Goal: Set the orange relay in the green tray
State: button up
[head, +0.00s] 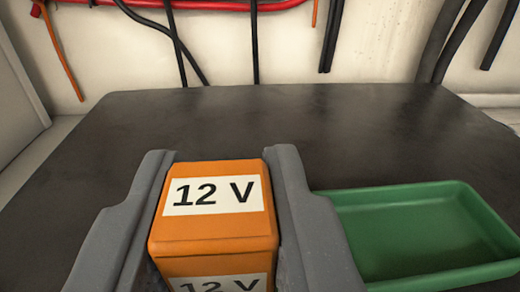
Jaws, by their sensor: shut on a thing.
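The orange relay (212,228) is a box with white labels reading "12 V" on its top and near faces. My gripper (222,165) is shut on it, with one grey finger on its left side and one on its right. The relay's bottom is out of the frame, so I cannot tell whether it touches the dark surface. The green tray (460,188) lies to the right of my gripper. It is shallow and rectangular, and the part in view is empty. My right finger hides some of its left edge, and its near right corner is cut off by the frame.
The dark flat surface (260,120) is clear behind the relay and to its left. Red, black and orange cables (190,5) hang along the pale wall (380,45) at the back. A pale raised panel (15,110) stands at the left edge.

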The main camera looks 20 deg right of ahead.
aim_at(247, 162)
jog(key=shift+w+d+f, duration=0.1)
jog(key=shift+w+d, duration=0.35)
jog(key=shift+w, duration=0.3)
jog(key=shift+w+d+f, duration=0.1)
jog(key=shift+w+d, duration=0.3)
jog(key=shift+w, duration=0.3)
jog(key=shift+f+b, duration=0.55)
jog(key=shift+f, duration=1.15)
jog(key=shift+f, duration=0.1)
jog(key=o, duration=1)
